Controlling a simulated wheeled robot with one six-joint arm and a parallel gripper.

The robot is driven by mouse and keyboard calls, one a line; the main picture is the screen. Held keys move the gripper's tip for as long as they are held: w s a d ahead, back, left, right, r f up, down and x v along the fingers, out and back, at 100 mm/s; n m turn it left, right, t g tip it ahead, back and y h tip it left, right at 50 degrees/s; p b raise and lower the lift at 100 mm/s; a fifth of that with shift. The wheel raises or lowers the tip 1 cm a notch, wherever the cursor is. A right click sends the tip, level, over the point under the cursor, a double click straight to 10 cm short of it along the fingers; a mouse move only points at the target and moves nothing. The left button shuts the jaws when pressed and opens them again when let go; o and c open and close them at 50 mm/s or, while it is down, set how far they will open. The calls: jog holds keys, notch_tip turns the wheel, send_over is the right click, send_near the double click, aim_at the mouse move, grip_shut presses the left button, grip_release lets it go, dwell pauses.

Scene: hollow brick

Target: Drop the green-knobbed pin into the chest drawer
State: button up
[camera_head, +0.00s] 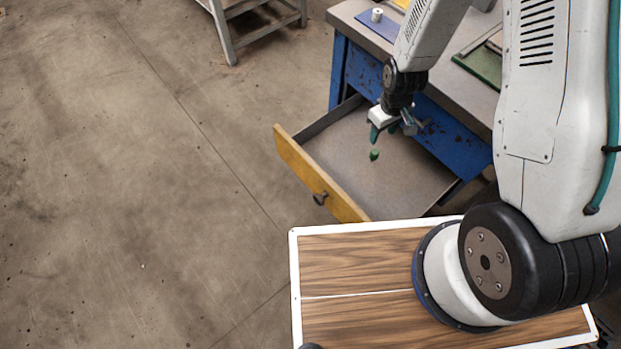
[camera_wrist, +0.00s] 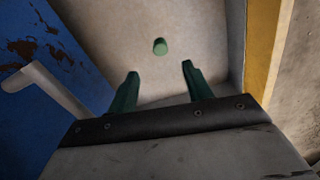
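The chest drawer (camera_head: 338,160) is pulled open from the blue chest, with a grey inside and a yellow front. My gripper (camera_head: 392,131) is above the drawer, pointing down. Its two green fingers are spread apart with nothing between them in the wrist view (camera_wrist: 160,74). The green-knobbed pin (camera_head: 374,155) shows as a small green piece just below the fingertips, within the drawer's outline. In the wrist view the green knob (camera_wrist: 160,46) is beyond the fingertips, clear of both. I cannot tell whether it is in the air or on the drawer floor; its shaft is hidden.
The blue chest (camera_head: 365,73) has a grey top bearing a blue mat (camera_head: 367,27) with a white spool-like item (camera_head: 377,15) and a green tray (camera_head: 483,62). A dark knob (camera_head: 320,198) sticks out from the drawer front. Open concrete floor lies left.

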jog(key=shift+r, duration=0.1)
notch_tip(320, 180, up, 8)
jog(key=shift+f, duration=0.2)
dwell(0.4)
dwell(0.3)
jog(key=s+d+r+m, duration=0.1)
jog(key=s+r+m, duration=0.1)
jog(key=s+r, duration=0.5)
jog(key=s+d+r+m+t, duration=0.1)
jog(key=s+r, duration=0.6)
jog(key=r, duration=0.7)
jog(key=s+d+r+m, duration=0.1)
jog(key=s+r+m, duration=0.1)
jog(key=s+r, duration=0.6)
notch_tip(320, 180, up, 4)
jog(key=shift+f+m, duration=0.2)
jog(key=shift+m, duration=0.1)
